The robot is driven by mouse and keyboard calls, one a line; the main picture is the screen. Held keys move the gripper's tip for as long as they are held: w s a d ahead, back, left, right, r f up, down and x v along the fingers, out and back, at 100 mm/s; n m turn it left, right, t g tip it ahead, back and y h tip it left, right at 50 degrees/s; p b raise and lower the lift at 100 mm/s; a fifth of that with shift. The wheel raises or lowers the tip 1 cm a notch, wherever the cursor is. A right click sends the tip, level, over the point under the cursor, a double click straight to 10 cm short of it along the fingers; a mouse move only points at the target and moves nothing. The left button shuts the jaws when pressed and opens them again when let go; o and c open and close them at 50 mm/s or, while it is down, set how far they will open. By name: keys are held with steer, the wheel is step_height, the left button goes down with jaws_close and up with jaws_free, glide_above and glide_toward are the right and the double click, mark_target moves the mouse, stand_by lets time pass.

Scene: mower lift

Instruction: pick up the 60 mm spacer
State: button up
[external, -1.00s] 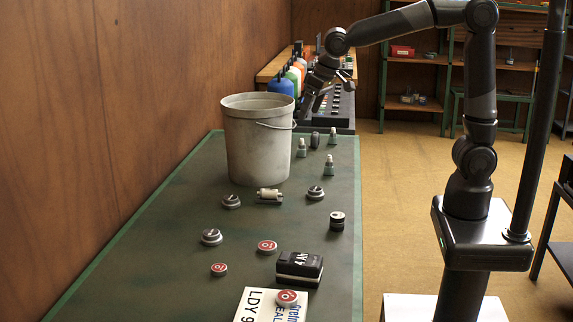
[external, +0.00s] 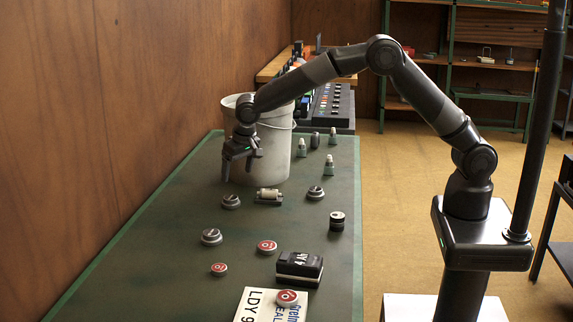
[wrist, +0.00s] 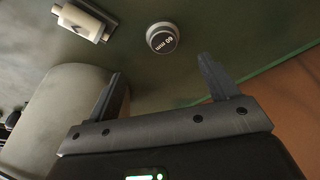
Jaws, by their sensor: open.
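The 60 mm spacer (wrist: 162,38) is a short round grey disc with a dark top lettered "60 mm" in the wrist view. It appears to be the grey knob-like disc (external: 231,202) on the green bench in the external view, left of the cream roller. My gripper (external: 241,168) is open and empty, pointing down above the bench in front of the bucket. In the wrist view my gripper (wrist: 161,72) has its two fingers spread, with the spacer beyond the tips and between them. Nothing touches the spacer.
A pale bucket (external: 275,145) stands right behind my gripper. The cream roller (external: 269,195) lies on a stand beside the spacer. The wooden wall (external: 110,100) borders the bench's left.

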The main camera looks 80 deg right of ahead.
glide_above(232, 198)
steer(key=s, duration=0.1)
step_height(232, 198, down, 5)
steer(key=shift+s+a+f, duration=0.1)
steer(key=shift+s, duration=0.05)
steer(key=x, duration=0.5)
steer(key=shift+a+f, duration=0.1)
steer(key=shift+a, duration=0.15)
steer(key=c, duration=1.2)
steer(key=shift+o, duration=0.2)
